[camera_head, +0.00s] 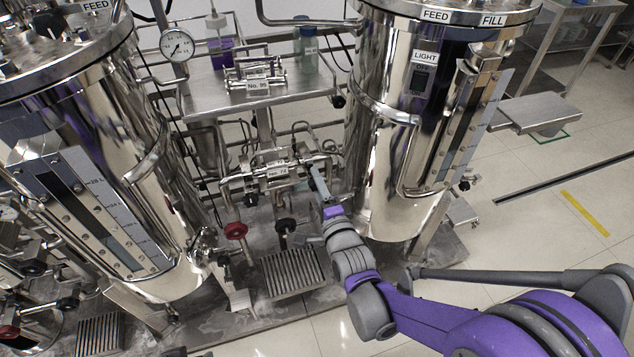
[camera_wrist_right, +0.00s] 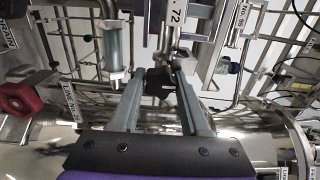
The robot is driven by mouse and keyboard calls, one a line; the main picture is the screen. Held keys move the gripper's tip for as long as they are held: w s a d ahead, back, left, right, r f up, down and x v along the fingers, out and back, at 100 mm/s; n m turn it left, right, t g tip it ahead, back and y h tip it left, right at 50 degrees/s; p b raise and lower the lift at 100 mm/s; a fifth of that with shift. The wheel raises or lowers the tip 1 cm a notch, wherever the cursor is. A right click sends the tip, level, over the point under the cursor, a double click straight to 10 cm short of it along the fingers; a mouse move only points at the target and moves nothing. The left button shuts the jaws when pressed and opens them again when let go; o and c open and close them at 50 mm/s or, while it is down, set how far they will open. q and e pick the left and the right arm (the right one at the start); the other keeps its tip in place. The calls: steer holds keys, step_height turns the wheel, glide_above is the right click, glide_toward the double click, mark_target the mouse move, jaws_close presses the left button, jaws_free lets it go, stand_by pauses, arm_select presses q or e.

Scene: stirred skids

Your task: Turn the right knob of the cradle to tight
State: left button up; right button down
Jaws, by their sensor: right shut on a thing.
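The cradle (camera_head: 270,172) is a metal fixture with rods and a small number label, low between the two steel tanks in the head view. Its label reads 72 in the wrist view (camera_wrist_right: 177,14). My right gripper (camera_head: 314,172) reaches the cradle's right end from the lower right. In the right wrist view, a black knob (camera_wrist_right: 160,84) sits between the two fingers of my right gripper (camera_wrist_right: 158,76), which is shut on it. The knob's far side and any tight mark are hidden. My left gripper is not in view.
Steel tanks stand left (camera_head: 120,160) and right (camera_head: 385,170), close to the arm. A shelf (camera_head: 215,95) above bears a similar fixture labelled No. 95 (camera_head: 257,86). A red valve handle (camera_head: 236,230) and pipes are nearby.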

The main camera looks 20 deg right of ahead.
steer(key=shift+m, duration=0.3)
stand_by(0.4)
steer(key=shift+c, duration=2.1)
jaws_free()
steer(key=shift+s, duration=0.15)
steer(key=s, duration=1)
steer(key=shift+s+d+p, duration=0.2)
steer(key=shift+s+p, duration=0.1)
steer(key=shift+p, duration=0.15)
